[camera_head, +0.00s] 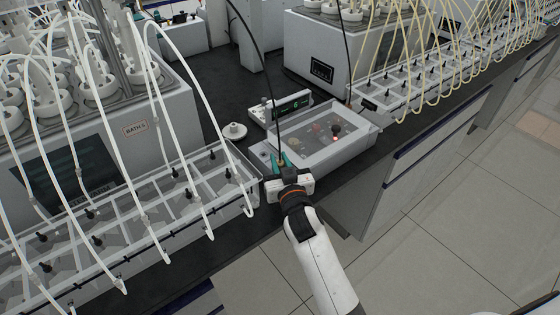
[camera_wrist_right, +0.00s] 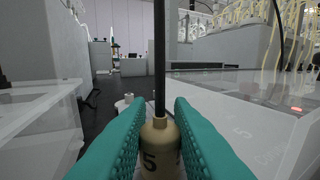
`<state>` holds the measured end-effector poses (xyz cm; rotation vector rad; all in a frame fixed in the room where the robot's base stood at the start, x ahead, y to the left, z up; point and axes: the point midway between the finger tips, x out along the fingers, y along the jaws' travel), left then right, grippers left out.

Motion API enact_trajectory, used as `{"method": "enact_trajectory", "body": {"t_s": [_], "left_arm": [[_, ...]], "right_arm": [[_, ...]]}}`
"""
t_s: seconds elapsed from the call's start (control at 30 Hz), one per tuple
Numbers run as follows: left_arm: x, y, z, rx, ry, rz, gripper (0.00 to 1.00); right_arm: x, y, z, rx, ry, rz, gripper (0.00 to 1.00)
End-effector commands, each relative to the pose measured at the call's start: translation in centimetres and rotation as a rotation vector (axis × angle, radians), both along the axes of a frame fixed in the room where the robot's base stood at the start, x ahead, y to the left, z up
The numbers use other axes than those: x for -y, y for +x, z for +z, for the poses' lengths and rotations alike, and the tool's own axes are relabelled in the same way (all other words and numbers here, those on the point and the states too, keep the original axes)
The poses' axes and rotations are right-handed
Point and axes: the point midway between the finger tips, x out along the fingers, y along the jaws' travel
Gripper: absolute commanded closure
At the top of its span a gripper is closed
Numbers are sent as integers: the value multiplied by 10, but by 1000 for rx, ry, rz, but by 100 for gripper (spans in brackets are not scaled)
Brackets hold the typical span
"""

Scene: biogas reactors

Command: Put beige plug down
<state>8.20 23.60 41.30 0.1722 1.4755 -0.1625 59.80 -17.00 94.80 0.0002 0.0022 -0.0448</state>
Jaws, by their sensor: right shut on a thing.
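The beige plug (camera_wrist_right: 160,148) carries a dark number 5. A dark tube (camera_wrist_right: 159,60) rises straight up from its top. My right gripper (camera_head: 281,162), with teal fingers, is shut on the plug. The fingers (camera_wrist_right: 160,135) press on it from both sides in the wrist view. The plug is mostly hidden in the head view, and its lower end is out of sight in the wrist view. The gripper is at the near left corner of the grey box with a clear lid (camera_head: 318,132). My left gripper is not in view.
A small white round part (camera_head: 234,131) sits on the dark worktop (camera_head: 215,90) left of the box. A clear tray with black fittings (camera_head: 130,225) stands to the left, near a bath unit (camera_head: 150,120).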

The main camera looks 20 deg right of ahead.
Motion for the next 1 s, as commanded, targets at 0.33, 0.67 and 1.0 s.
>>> {"method": "enact_trajectory", "body": {"t_s": [0.33, 0.67, 1.0], "left_arm": [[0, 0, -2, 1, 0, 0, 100], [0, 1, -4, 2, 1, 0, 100], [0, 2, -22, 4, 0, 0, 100]], "right_arm": [[0, 0, -1, 3, 0, 1, 69], [0, 0, -3, 2, -1, 0, 58], [-2, -54, -15, -2, 2, 0, 58]]}}
